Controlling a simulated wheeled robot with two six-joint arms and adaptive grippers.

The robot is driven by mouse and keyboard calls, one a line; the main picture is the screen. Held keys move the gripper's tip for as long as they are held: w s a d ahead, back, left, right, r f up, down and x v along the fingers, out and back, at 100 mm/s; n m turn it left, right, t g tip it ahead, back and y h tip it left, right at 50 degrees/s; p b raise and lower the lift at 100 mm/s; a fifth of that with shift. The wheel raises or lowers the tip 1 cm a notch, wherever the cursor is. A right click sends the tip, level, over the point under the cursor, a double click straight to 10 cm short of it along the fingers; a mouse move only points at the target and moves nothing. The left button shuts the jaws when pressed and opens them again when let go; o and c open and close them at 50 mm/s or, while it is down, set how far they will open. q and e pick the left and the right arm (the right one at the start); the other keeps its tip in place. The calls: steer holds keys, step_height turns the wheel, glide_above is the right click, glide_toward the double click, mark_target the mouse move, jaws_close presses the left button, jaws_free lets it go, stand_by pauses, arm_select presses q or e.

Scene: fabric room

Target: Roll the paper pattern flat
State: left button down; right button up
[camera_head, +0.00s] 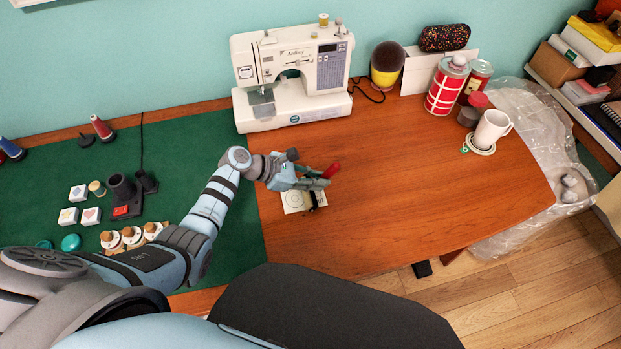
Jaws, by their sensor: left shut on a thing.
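The paper pattern (294,201) is a small pale sheet with a round mark on it. It lies on the wooden table just right of the green mat. My left gripper (317,181) is above the sheet's upper right part and is shut on a roller with a red handle (332,170). The dark roller end (318,199) is at the sheet's right side; I cannot tell if it touches the paper. The gripper hides part of the sheet and most of the roller. My right gripper is not in view.
A sewing machine (293,75) stands behind. Spools and small boxes (92,215) sit on the green mat (190,150) at left. A white mug (491,131) and red-white tin (446,87) stand at right. The table (420,185) between is clear.

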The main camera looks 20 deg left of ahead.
mark_target(332, 165)
arm_select(q)
steer(key=shift+w+d, duration=0.15)
steer(key=shift+d, duration=0.05)
steer(key=shift+w+d+f, duration=0.1)
steer(key=shift+w+d, duration=0.35)
steer(key=shift+d, duration=0.35)
steer(key=shift+w+d, duration=0.5)
steer(key=shift+d, duration=0.3)
step_height(332, 165, up, 7)
steer(key=p, duration=0.6)
steer(key=shift+f+p, duration=0.2)
steer(key=shift+p, duration=0.2)
steer(key=shift+f, duration=0.15)
